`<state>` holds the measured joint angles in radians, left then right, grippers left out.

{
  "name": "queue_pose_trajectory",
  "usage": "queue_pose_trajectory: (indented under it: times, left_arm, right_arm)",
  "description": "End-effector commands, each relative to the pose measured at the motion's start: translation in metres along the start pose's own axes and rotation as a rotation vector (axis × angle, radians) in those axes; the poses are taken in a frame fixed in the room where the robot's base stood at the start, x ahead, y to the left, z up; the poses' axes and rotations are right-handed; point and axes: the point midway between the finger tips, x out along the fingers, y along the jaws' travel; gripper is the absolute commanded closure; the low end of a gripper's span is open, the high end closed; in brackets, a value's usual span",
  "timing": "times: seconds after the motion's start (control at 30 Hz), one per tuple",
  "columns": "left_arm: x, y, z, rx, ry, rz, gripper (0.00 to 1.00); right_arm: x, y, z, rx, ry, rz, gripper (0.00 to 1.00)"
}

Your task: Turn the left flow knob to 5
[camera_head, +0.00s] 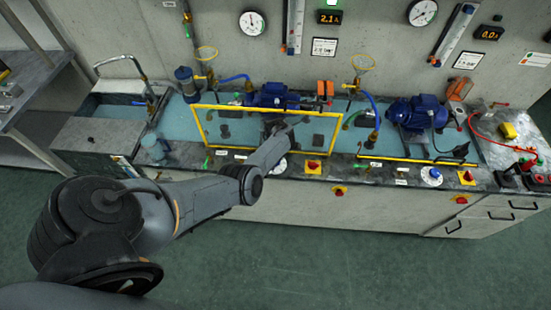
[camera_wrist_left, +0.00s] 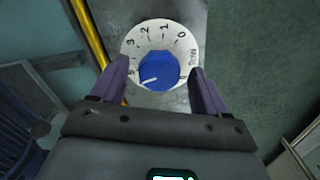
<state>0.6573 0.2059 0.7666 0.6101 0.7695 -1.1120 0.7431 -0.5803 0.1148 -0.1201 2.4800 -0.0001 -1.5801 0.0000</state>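The left flow knob (camera_wrist_left: 158,71) is blue and sits on a white round dial (camera_wrist_left: 146,29) with black numbers in the left wrist view. Its white line points to the lower left, close to the figure I read as 5. My left gripper (camera_wrist_left: 160,78) has its two purple fingers apart, one each side of the knob, with a visible gap to it on both sides. In the head view my left arm covers the knob, and only part of its white dial (camera_head: 279,167) shows. My left fingertips are hidden there. My right gripper is in neither view.
A yellow guard frame (camera_head: 202,132) stands behind the dial, around a blue pump (camera_head: 272,94). A second blue knob (camera_head: 433,174) is farther right. Wall displays read 2.1 (camera_head: 330,17) and 0.0 (camera_head: 490,33).

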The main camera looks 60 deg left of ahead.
Motion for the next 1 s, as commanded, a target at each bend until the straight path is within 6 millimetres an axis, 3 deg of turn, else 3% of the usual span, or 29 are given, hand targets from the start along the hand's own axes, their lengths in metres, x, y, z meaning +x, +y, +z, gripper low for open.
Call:
queue_pose_trajectory:
  times: [0.37,0.8,1.0]
  left_arm:
    - [-0.011,0.001,0.000,0.000,0.000,0.002,0.26]
    - [-0.081,0.001,0.000,0.001,0.001,0.002,0.26]
    - [-0.102,0.000,-0.001,-0.001,0.001,0.000,0.26]
  right_arm:
    - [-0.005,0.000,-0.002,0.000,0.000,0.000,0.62]
    - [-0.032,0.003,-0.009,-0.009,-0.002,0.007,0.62]
    - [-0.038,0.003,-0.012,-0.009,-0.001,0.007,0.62]
